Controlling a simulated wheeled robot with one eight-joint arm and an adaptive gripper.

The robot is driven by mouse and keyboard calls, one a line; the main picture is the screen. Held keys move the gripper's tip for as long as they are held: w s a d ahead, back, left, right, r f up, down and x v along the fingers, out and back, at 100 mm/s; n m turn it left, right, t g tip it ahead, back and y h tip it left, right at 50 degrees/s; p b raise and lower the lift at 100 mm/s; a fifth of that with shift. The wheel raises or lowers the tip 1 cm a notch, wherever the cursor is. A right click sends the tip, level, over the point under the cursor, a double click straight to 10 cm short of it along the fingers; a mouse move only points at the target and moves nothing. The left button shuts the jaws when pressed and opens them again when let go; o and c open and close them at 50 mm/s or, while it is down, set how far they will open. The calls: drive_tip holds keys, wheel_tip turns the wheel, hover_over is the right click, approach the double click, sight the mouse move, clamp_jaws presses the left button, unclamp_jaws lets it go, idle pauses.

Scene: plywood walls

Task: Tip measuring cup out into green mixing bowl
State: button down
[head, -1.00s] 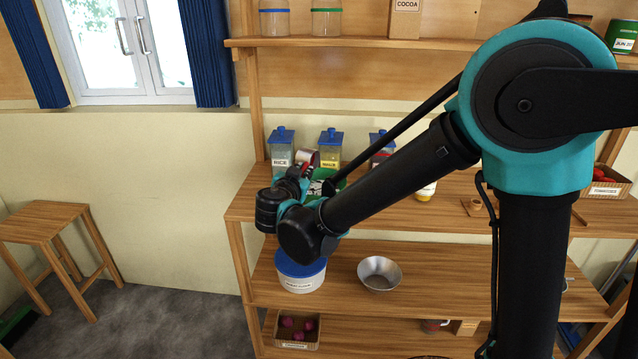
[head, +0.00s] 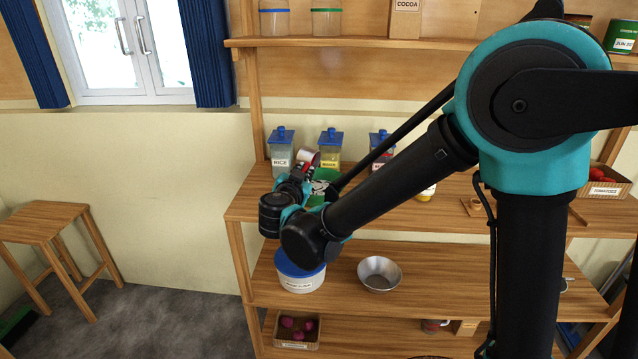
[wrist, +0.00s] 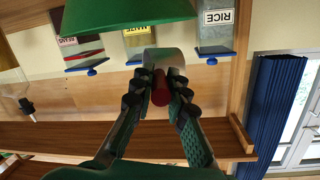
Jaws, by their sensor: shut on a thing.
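The measuring cup (head: 308,155) is pale with a red handle. It looks tilted in the head view, just left of and above the visible part of the green mixing bowl (head: 325,174). My gripper (wrist: 158,97) is shut on the cup's red handle, and the pale cup body (wrist: 163,61) sticks out beyond the fingers. In the wrist view the bowl (wrist: 120,14) shows as a green edge close beside the cup. My arm hides much of the bowl in the head view. The cup's inside and any contents cannot be seen.
Blue-lidded jars stand behind on the counter: rice (head: 281,152), maize (head: 330,150) and another (head: 380,146). A blue-lidded tub (head: 300,278) and a metal bowl (head: 379,272) sit on the shelf below. A tomato box (head: 605,186) is at the right.

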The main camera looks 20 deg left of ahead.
sight(298, 163)
drive_tip(key=shift+d+m, duration=0.1)
drive_tip(key=shift+m, duration=0.3)
drive_tip(key=n, duration=0.1)
drive_tip(key=a+n, duration=0.1)
drive_tip(key=n, duration=0.1)
drive_tip(key=shift+w+g+h, duration=0.1)
drive_tip(key=shift+g+h, duration=0.2)
drive_tip(key=shift+h, duration=0.1)
drive_tip(key=shift+w+a+n+g+h, duration=0.25)
drive_tip(key=shift+a+n+g+h, duration=0.15)
drive_tip(key=shift+a+n, duration=0.6)
drive_tip(key=shift+a+r+n+h, duration=0.3)
drive_tip(key=shift+r+n, duration=0.3)
drive_tip(key=shift+r, duration=0.15)
drive_tip(key=shift+w+a+f+n+g+h, duration=0.15)
drive_tip(key=shift+a+n+g+h, duration=0.15)
drive_tip(key=shift+n, duration=0.3)
drive_tip(key=shift+s+a+f+n+g+h, duration=0.1)
drive_tip(key=shift+a+f+n+g+h, duration=0.1)
drive_tip(key=shift+n+h, duration=0.3)
drive_tip(key=w+a+f+n+h, duration=0.1)
drive_tip(key=a+f+n+h, duration=0.2)
drive_tip(key=a+n, duration=0.3)
drive_tip(key=shift+w+a+f+n+g+h+b, duration=0.3)
drive_tip(key=shift+w+a+g+h, duration=0.15)
drive_tip(key=shift+a, duration=0.4)
